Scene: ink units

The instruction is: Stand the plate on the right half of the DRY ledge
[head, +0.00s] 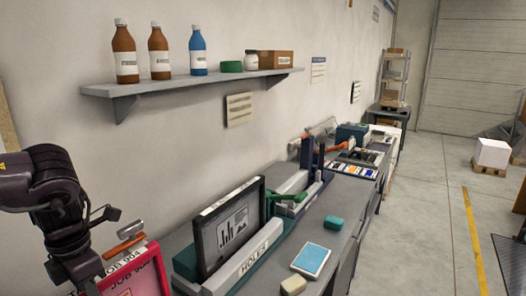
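A dark-framed plate (229,232) with a bar chart and text on its pale face stands upright, tilted slightly back, in a ledge (240,268) whose white front reads HOLES. No label reading DRY is legible. My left arm comes in from the left and bends down beside this panel. Its fingers are not clear, so I cannot tell whether they hold the panel. My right gripper is out of view.
A blue pad (311,260), a cream block (293,284) and a teal block (333,222) lie on the grey bench right of the ledge. Green and dark blue fixtures stand behind it. A wall shelf (190,84) with bottles hangs above.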

